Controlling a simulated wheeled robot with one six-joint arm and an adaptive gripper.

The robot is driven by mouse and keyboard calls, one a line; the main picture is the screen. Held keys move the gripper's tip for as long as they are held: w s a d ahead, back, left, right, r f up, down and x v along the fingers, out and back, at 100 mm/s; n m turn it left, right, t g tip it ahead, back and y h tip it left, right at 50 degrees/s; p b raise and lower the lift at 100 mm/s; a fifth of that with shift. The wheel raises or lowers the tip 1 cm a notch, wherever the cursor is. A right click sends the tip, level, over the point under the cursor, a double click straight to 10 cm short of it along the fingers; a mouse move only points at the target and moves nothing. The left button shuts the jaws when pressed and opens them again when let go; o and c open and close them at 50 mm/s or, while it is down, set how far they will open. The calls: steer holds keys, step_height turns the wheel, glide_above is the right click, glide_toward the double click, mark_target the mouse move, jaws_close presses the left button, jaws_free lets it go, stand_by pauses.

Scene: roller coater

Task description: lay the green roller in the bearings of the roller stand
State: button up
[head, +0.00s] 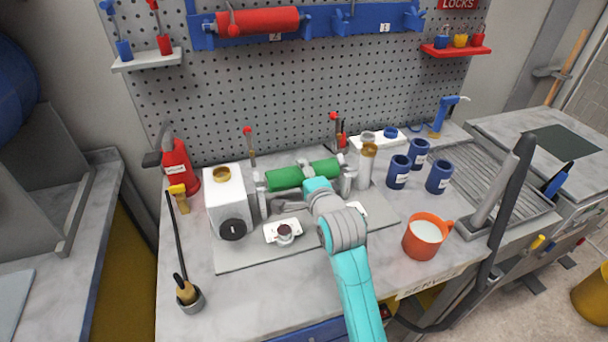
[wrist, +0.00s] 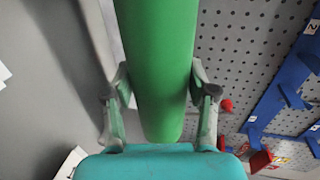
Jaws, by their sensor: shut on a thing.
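The green roller (head: 290,178) is held level in the head view, and it fills the middle of the wrist view (wrist: 158,60). My gripper (head: 313,180) is shut around the roller, with one finger on each side of it in the wrist view (wrist: 160,88). The roller stand (head: 261,202) has grey metal uprights on a base plate on the bench. The roller's ends appear close to the left and right uprights. I cannot tell whether it touches the bearings or hangs above them. My gripper and wrist hide part of the stand.
A white box (head: 229,192) with a black knob stands left of the stand. An orange mug (head: 425,235) and blue cups (head: 398,172) stand to the right. A red bottle (head: 180,166) is at the back left. A red roller (head: 258,21) hangs in the blue wall rack (head: 375,18).

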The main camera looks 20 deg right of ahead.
steer(key=o, duration=1.2)
steer(key=shift+c, duration=0.2)
steer(key=shift+f, duration=0.1)
steer(key=shift+s, duration=0.1)
steer(key=v, duration=1.2)
